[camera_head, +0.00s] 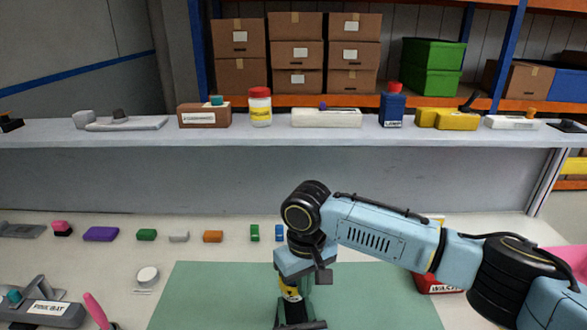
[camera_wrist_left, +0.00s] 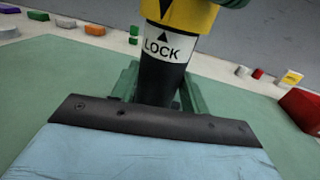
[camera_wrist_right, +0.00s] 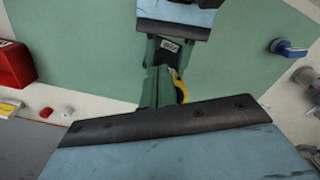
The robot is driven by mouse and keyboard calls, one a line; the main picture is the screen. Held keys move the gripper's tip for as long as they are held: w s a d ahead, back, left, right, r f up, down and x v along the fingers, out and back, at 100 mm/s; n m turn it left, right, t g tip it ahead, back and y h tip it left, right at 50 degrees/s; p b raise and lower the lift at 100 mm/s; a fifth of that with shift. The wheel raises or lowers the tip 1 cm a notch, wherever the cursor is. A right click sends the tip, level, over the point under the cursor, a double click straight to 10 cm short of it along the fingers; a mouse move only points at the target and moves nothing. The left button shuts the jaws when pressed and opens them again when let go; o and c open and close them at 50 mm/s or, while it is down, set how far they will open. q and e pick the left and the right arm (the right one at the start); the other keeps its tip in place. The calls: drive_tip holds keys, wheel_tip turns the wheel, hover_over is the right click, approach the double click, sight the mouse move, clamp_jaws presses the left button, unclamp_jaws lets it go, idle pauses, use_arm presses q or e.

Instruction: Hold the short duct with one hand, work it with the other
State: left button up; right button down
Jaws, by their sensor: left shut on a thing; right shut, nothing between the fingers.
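In the left wrist view the duct (camera_wrist_left: 160,75) is black, with a white band marked LOCK and a yellow part above. The head view shows its yellow label (camera_head: 291,291) under my right gripper (camera_head: 305,264). The right wrist view shows the duct's yellow edge (camera_wrist_right: 180,88).
A red box (camera_head: 433,284) stands to the right, partly behind my right arm. A grey device (camera_head: 42,303) and a pink-handled tool (camera_head: 97,312) are at the left. Small coloured blocks line the back.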

use_arm(q)
drive_tip(key=shift+f, duration=0.1)
use_arm(e)
drive_tip(key=shift+f, duration=0.35)
use_arm(q)
drive_tip(key=shift+s, duration=0.1)
use_arm(e)
drive_tip(key=shift+w+a, duration=0.2)
drive_tip(key=shift+w, duration=0.15)
idle(0.3)
use_arm(q)
drive_tip(key=shift+s+d, duration=0.1)
drive_tip(key=shift+d, duration=0.1)
use_arm(e)
drive_tip(key=shift+w+d, duration=0.15)
drive_tip(key=shift+w, duration=0.05)
idle(0.6)
drive_tip(key=shift+s, duration=0.1)
use_arm(q)
drive_tip(key=shift+a, duration=0.25)
use_arm(e)
wheel_tip(320, 180, up, 6)
drive_tip(key=shift+s+d, duration=0.2)
drive_tip(key=shift+s, duration=0.15)
